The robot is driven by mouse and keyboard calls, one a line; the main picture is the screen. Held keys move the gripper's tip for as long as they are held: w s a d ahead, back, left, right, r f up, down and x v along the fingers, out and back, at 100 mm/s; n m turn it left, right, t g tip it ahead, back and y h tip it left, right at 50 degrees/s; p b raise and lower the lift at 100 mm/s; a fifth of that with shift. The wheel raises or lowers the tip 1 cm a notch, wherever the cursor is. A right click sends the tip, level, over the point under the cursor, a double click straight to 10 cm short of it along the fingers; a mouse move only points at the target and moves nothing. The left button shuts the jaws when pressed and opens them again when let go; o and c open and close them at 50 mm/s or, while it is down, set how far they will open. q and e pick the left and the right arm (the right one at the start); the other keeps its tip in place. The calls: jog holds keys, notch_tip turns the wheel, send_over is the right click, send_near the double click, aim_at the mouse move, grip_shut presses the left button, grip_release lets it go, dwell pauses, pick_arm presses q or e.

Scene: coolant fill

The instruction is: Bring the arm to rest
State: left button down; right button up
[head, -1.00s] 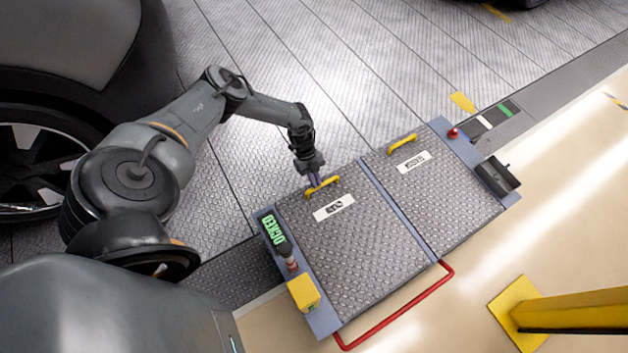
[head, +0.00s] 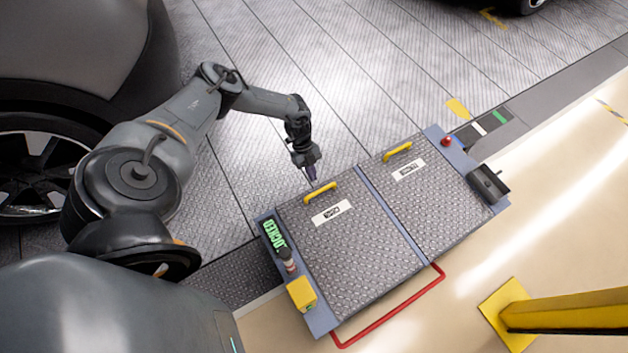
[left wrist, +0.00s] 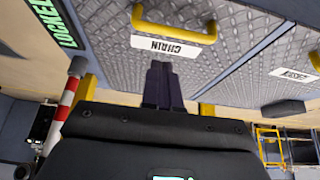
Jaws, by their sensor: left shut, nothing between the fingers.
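My left gripper (head: 311,174) is shut and empty, just above and behind the yellow handle (head: 320,193) of the left lid (head: 352,250) on the cart. In the head view it looks apart from the handle. In the left wrist view the closed fingers (left wrist: 158,85) point at the lid, below its white label (left wrist: 165,46), with the yellow handle (left wrist: 172,27) beyond. My right gripper is not in view.
The cart has a second lid (head: 440,205) with a yellow handle (head: 398,151), a green-lettered display (head: 272,235), a yellow box (head: 301,293) and a red rail (head: 395,318). A car wheel (head: 40,160) is at left. A yellow post (head: 565,312) stands at lower right.

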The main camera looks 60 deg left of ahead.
pick_arm(q)
jog(key=p+v, duration=0.1)
jog(key=v, duration=0.4)
jog(key=w+d+m+t+h+p, duration=0.15)
jog(key=d+p, duration=0.35)
jog(key=d, duration=2.5)
jog(key=d+r+n+t+p, duration=0.2)
jog(key=d+r+t+p, duration=0.15)
jog(key=d+r, duration=0.95)
notch_tip(320, 180, up, 8)
jog(key=n+t+y+p, duration=0.1)
jog(key=n+y+p, duration=0.2)
jog(key=n, duration=0.3)
jog(key=s+a+r+n+g+y+p, duration=0.35)
jog(key=s+a+r+n, duration=0.65)
jog(key=a, duration=0.4)
notch_tip(320, 180, up, 37)
jog(key=m+p, duration=0.1)
jog(key=p, duration=3.6)
jog(key=shift+s+d+r+m+t, duration=0.15)
jog(key=shift+d+r+m+t, duration=0.1)
jog(key=shift+m+t, duration=0.1)
